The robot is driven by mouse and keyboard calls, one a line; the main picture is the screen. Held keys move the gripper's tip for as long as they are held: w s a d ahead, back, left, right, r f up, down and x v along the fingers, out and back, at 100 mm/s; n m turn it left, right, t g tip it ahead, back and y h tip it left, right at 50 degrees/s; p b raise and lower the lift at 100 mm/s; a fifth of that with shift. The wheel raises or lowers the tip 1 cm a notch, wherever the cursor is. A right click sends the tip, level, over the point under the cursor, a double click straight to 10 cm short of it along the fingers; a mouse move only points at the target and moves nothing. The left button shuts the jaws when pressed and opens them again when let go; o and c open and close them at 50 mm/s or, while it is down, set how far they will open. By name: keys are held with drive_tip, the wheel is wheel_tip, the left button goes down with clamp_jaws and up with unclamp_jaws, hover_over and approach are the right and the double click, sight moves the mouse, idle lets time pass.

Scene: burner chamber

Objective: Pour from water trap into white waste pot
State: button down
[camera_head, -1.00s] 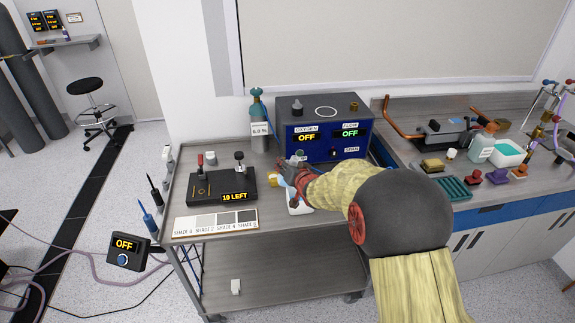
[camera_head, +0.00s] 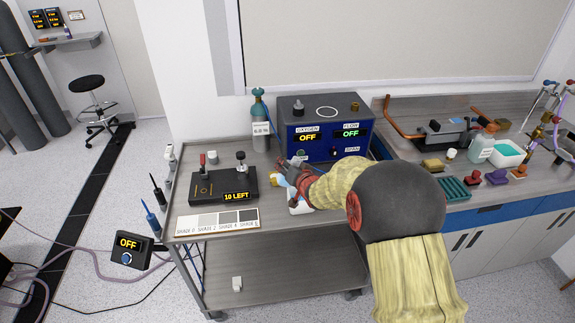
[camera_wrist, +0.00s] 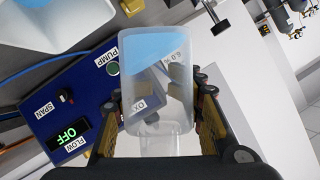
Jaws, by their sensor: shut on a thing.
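My gripper (camera_wrist: 160,105) is shut on the water trap (camera_wrist: 157,118), a clear cup with blue water in its upper part in the wrist view. That view is turned roughly upside down, and the water surface lies at a slant to the cup. A white pot (camera_wrist: 50,18) with a light-blue patch shows at the upper left there, apart from the trap. In the head view my gripper (camera_head: 292,178) is over the cart in front of the blue analyser (camera_head: 325,130). The white pot (camera_head: 301,207) is partly hidden just below it. I see no stream of water.
A black device (camera_head: 222,186) reading "10 LEFT" and a shade card (camera_head: 217,221) lie left on the cart (camera_head: 270,235). A gas cylinder (camera_head: 260,125) stands behind. The side bench (camera_head: 420,125) at right holds several bottles and tools.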

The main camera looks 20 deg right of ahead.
drive_tip(key=shift+w+a+m+t+y+p, duration=0.1)
drive_tip(key=shift+a+m+t+y+p, duration=0.45)
drive_tip(key=shift+p, duration=0.85)
idle(0.5)
drive_tip(key=shift+f+m+y+p, duration=0.15)
drive_tip(key=shift+m+y+p, duration=0.25)
drive_tip(key=shift+m, duration=0.35)
drive_tip(key=shift+w+a+m, duration=0.1)
drive_tip(key=shift+m, duration=0.2)
drive_tip(key=shift+a+f+m, duration=0.1)
drive_tip(key=shift+f+m, duration=0.05)
drive_tip(key=shift+m, duration=0.25)
drive_tip(key=shift+t, duration=0.25)
drive_tip(key=shift+f+m+y, duration=0.15)
drive_tip(key=shift+m+y, duration=0.2)
drive_tip(key=shift+m, duration=0.15)
